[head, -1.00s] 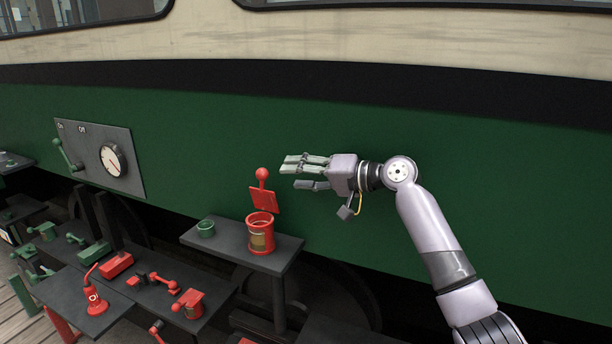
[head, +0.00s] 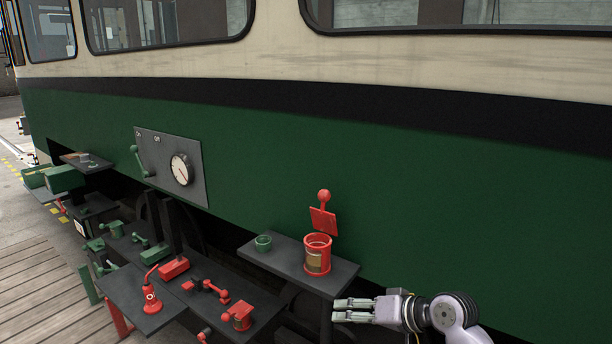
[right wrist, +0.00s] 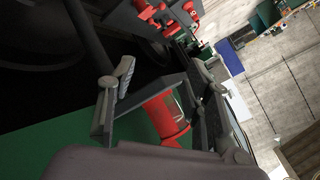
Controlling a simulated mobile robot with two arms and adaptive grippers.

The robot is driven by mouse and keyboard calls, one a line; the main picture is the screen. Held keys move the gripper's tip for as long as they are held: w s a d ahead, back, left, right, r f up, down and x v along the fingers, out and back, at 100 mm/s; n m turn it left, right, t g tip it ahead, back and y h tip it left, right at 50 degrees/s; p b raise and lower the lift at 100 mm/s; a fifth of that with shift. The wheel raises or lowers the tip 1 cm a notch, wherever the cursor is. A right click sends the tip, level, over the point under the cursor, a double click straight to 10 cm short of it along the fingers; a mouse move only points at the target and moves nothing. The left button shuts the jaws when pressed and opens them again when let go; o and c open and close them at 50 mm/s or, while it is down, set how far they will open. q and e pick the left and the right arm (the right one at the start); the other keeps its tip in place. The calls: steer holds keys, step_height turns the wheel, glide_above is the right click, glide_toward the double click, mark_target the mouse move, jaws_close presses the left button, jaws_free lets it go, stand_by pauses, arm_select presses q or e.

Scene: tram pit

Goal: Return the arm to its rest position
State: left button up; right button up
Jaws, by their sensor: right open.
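My right gripper (head: 352,310) shows at the bottom right of the head view. It is open and empty, with its fingers pointing left. It appears just right of and below the small dark shelf (head: 283,262). In the right wrist view its fingers (right wrist: 118,95) show, with a red can (right wrist: 160,115) beyond them. My left gripper is in neither view.
Lower dark tables (head: 125,291) at left hold several red and green parts. The green tram side (head: 450,190) stands behind, with a dial panel (head: 196,180).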

steer(key=s+d+f+n+g+h, duration=0.1)
steer(key=s+f+g+h, duration=0.15)
steer(key=s+f, duration=1.15)
steer(key=s+d+f+g+h, duration=0.1)
steer(key=s+d+f+h, duration=0.2)
steer(key=s, duration=0.8)
steer(key=s+d+g+h, duration=0.1)
steer(key=s+d+h, duration=0.3)
steer(key=s, duration=0.7)
step_height(320, 180, down, 28)
steer(key=d+n+b, duration=0.1)
steer(key=b, duration=0.3)
steer(key=s+d+f+g+b, duration=0.2)
steer(key=s+d+f+b, duration=0.1)
steer(key=s+f, duration=1.4)
step_height(320, 180, down, 4)
steer(key=shift+s+r+y, duration=0.2)
steer(key=shift+s+y, duration=0.15)
steer(key=shift+s, duration=0.05)
